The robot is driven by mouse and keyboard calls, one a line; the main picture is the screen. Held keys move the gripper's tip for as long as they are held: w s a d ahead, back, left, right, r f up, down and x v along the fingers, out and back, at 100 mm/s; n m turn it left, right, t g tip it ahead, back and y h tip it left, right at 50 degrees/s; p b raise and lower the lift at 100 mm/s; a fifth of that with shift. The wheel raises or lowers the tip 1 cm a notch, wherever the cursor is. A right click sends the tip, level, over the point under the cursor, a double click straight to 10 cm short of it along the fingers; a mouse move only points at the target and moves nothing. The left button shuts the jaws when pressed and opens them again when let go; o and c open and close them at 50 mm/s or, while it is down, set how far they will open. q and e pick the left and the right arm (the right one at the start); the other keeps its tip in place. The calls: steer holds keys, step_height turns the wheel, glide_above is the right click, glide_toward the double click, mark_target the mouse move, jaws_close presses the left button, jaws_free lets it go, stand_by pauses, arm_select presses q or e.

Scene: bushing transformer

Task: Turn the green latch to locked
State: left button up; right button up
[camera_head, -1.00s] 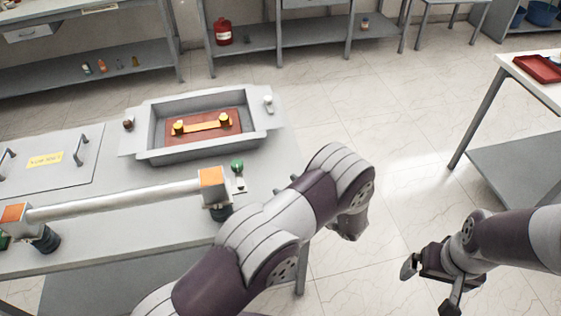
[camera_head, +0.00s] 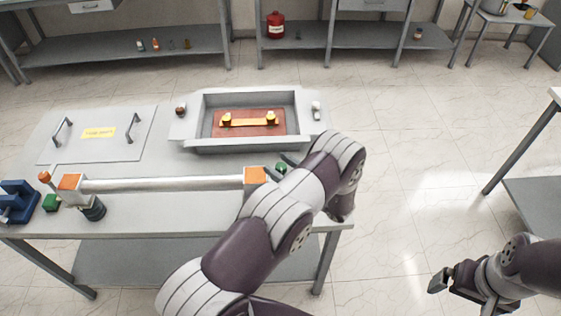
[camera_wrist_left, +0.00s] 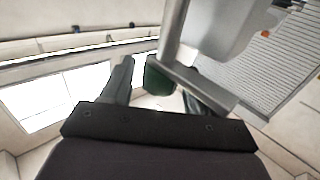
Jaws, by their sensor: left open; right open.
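The green latch (camera_head: 281,168) sits on the bench beside the right orange-capped end of the long bar. In the left wrist view a dark green knob (camera_wrist_left: 158,78) shows between my two fingers, partly behind a grey bar. My left gripper (camera_wrist_left: 163,88) is open around the knob; I cannot tell whether a finger touches it. In the head view my left forearm hides most of this gripper, with a grey finger showing by the latch. My right gripper (camera_head: 460,292) is open and empty over the floor at the lower right.
The long bar (camera_head: 165,184) with orange-capped ends runs along the bench. Behind it are a grey tray (camera_head: 195,147) with a red plate (camera_head: 249,130) and a grey lid (camera_head: 70,151) with two handles. A blue clamp (camera_head: 18,203) stands at the left.

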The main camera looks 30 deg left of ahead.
arm_select(q)
steer(key=shift+d, duration=0.2)
steer(key=c, duration=0.9)
